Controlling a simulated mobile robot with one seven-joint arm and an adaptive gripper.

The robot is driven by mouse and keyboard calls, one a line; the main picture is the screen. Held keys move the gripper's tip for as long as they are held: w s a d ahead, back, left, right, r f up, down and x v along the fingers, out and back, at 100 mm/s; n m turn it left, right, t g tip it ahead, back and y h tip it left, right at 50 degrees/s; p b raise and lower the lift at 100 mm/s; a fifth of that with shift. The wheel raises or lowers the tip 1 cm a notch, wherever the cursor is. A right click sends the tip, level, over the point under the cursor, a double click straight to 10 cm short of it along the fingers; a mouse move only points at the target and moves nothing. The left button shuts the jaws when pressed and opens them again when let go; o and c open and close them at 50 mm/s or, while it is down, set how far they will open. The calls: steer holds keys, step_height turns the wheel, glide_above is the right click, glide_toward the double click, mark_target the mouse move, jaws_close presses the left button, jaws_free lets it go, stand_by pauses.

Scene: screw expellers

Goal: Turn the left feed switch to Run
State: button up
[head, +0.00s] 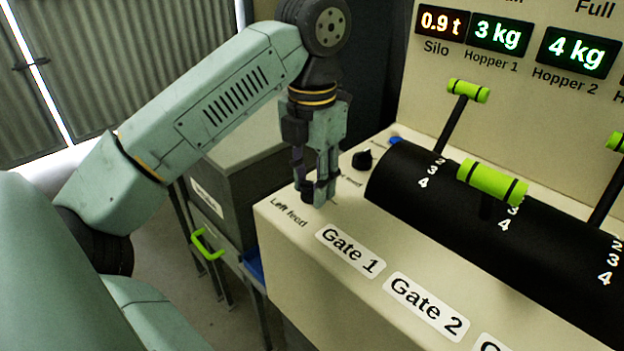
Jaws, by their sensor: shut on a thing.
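The left feed switch (308,196) is a small dark knob on the beige console, just behind the "Left feed" label (288,212). My gripper (316,190) points down over it and is shut on it, covering most of the knob. The switch's pointer and its position markings are hidden by the fingers, so I cannot tell which way it is set.
Another dark knob (362,159) stands behind, near a blue button (395,140). A black drum with green-handled levers (490,182) is to the right. Gate labels (350,250) line the console front. A drawer with a green handle (207,243) is at left.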

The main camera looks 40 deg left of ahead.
steer(key=o, duration=1.2)
